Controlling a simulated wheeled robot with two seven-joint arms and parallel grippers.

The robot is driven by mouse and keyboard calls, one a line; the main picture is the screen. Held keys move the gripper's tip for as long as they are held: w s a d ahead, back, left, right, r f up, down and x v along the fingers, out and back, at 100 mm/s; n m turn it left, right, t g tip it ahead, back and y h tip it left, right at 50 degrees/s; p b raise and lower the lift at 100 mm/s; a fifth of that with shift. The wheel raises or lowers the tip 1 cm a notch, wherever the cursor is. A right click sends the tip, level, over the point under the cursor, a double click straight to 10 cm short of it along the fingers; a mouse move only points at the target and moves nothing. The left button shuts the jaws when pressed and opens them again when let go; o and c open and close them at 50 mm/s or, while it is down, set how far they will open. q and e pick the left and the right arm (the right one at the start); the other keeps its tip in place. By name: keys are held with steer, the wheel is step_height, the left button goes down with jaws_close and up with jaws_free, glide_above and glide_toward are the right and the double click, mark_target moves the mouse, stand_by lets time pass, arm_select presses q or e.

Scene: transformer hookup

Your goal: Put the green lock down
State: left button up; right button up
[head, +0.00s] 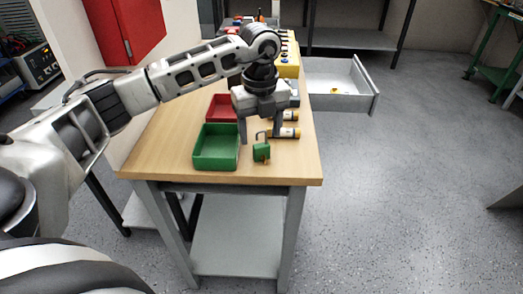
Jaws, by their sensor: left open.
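The green lock (261,152) stands on the wooden table (170,150), just right of the green tray (216,166) and near the table's front. A grey shackle shows at its top. My left gripper (261,140) reaches over the table from the left, pointing down. Its fingers are apart, one on the left and one on the right, around and just above or behind the lock. I cannot tell whether a finger touches it. My right gripper is out of view.
A red tray (221,107) sits behind the green tray. Yellow-and-white cylinders (286,132) lie right of the gripper. An open drawer (345,85) juts out at the back right. The table's front strip is clear.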

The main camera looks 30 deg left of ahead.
mark_target(261, 145)
arm_select(q)
step_height(261, 145, down, 5)
steer(key=shift+d+f+p, duration=0.1)
steer(key=shift+p, duration=0.3)
steer(key=c, duration=1.2)
